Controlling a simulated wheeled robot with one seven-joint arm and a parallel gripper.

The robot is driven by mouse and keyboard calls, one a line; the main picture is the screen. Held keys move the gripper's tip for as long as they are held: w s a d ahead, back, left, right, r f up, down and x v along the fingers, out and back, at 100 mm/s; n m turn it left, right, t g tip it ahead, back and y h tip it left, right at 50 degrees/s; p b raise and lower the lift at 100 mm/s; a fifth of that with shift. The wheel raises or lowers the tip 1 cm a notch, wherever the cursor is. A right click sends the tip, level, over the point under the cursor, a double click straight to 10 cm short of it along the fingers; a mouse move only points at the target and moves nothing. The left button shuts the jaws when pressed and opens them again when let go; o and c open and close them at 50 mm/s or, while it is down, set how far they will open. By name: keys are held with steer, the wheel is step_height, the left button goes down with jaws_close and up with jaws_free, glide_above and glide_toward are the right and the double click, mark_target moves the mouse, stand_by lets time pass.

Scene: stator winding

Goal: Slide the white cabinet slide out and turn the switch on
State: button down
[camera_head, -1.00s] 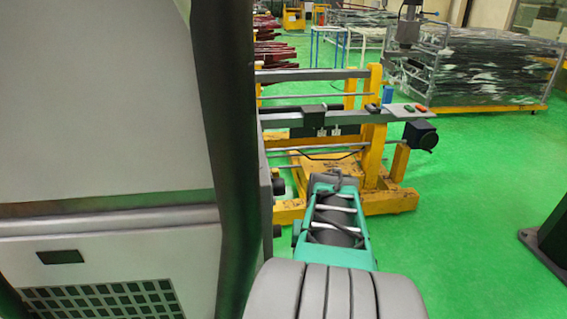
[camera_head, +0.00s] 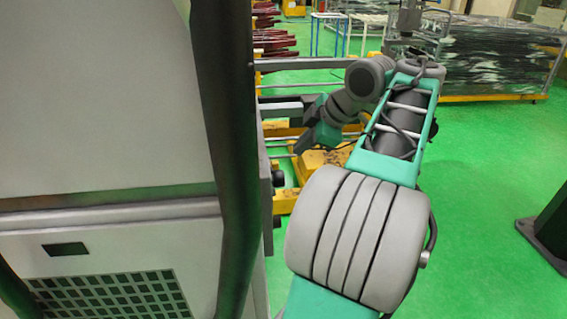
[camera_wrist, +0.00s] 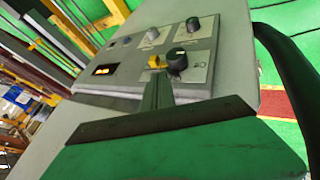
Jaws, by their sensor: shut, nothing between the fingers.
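A large white-grey cabinet (camera_head: 110,130) fills the left side of the head view. In the wrist view a light grey control panel (camera_wrist: 120,85) carries several round knobs. A black knob (camera_wrist: 177,61) with a light mark is nearest, beside a small yellow part (camera_wrist: 156,62). Two more knobs (camera_wrist: 192,24) (camera_wrist: 152,34) sit farther up. My gripper (camera_wrist: 158,76) is shut and empty, its narrow tip pointing at the black knob and yellow part. Contact cannot be told. In the head view my gripper (camera_head: 303,147) is small and dark, right of the cabinet.
A yellow frame with grey rails (camera_head: 290,108) stands behind my arm. A dark post (camera_head: 548,225) stands at the right edge. Green floor (camera_head: 480,210) is clear between. A thick black bar (camera_wrist: 285,70) borders the panel's right.

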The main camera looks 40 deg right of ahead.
steer(key=b, duration=0.1)
glide_toward(274, 168)
steer(key=x, duration=0.5)
steer(key=shift+s+d+f, duration=0.1)
steer(key=shift+s+f, duration=0.1)
steer(key=shift+f, duration=0.2)
steer(key=shift+w+d, duration=0.6)
steer(key=shift+w, duration=0.25)
steer(key=shift+r, duration=0.15)
